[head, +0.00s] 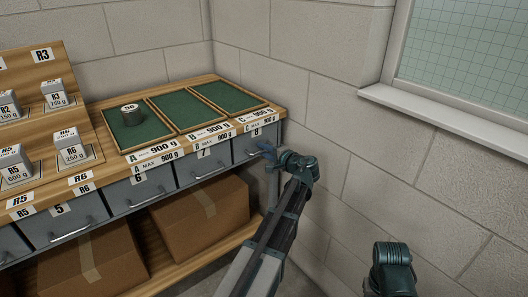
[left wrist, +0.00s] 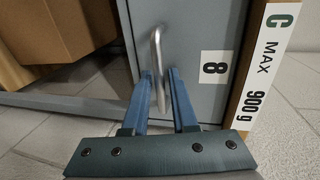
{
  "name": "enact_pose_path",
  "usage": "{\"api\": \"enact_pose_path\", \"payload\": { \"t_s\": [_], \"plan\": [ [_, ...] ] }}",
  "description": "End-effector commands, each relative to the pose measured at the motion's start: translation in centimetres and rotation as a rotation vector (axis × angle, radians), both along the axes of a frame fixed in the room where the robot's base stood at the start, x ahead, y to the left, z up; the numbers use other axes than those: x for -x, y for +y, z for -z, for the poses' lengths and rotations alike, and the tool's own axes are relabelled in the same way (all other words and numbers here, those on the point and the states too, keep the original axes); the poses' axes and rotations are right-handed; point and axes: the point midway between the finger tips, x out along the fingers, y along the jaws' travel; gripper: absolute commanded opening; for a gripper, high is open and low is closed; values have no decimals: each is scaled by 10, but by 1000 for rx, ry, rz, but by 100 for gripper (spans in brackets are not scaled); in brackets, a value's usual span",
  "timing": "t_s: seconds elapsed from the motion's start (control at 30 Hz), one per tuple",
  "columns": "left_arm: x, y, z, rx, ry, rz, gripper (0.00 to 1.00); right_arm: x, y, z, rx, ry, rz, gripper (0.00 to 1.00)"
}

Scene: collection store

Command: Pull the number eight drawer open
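The number eight drawer (head: 252,145) is a grey front at the right end of the bench, under the label C. It looks shut, flush with its neighbours. In the left wrist view its front (left wrist: 205,30) carries the 8 label and a pale metal handle (left wrist: 156,50). My left gripper (head: 265,150) is at this drawer front. In the left wrist view its two blue fingers (left wrist: 160,85) are apart, one on each side of the handle's near part, with narrow gaps visible. In the head view the handle is hidden behind the gripper. My right gripper is not in view.
Drawers seven (head: 205,163), six (head: 139,188) and five (head: 64,221) run leftward, looking shut. Cardboard boxes (head: 200,215) stand on the shelf below. Green trays (head: 225,96) and a grey weight (head: 131,115) are on top. A block wall (head: 340,160) rises close on the right.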

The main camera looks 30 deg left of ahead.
Motion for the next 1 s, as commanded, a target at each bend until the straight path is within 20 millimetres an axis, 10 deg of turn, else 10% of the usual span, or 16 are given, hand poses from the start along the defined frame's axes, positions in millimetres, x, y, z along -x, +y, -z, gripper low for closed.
{"api": "enact_pose_path", "payload": {
  "t_s": [0.13, 0.3, 1.0],
  "plan": [
    [0, 0, 0, 0, 0, 0, 26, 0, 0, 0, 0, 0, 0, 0],
    [0, 0, 0, 0, 0, 0, 0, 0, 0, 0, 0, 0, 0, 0],
    [0, -1, 0, 1, 0, 0, 0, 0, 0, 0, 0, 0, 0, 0]
  ]
}}
